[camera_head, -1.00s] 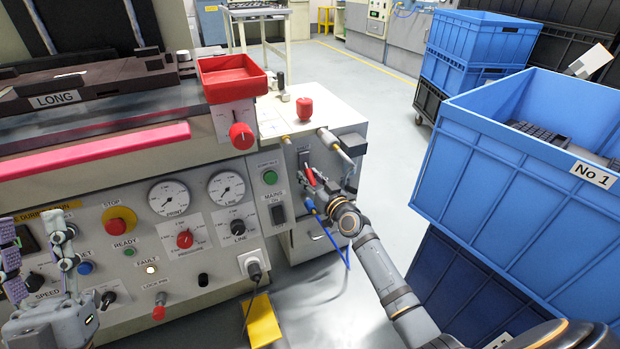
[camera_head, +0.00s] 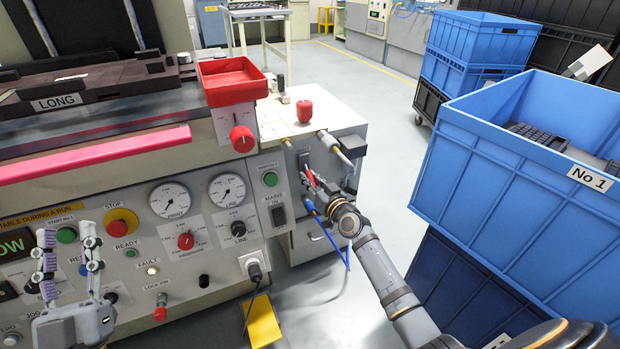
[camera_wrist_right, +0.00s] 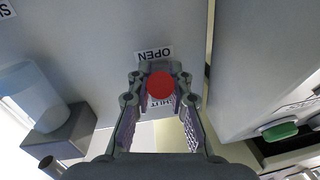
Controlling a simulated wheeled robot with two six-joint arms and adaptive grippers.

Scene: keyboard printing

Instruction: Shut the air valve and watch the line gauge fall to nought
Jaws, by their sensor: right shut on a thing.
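The air valve's red handle (camera_head: 310,178) is on the cabinet side, right of the press panel. My right gripper (camera_head: 320,190) is shut on it. My left gripper (camera_head: 70,258) is open and empty in front of the panel's left part.
The print gauge (camera_head: 170,199) is left of the line gauge. A blue hose (camera_head: 336,248) hangs below my right gripper. A blue crate marked No 1 (camera_head: 500,185) stands close to the right of my right arm. A yellow pedal (camera_head: 263,321) is on the floor.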

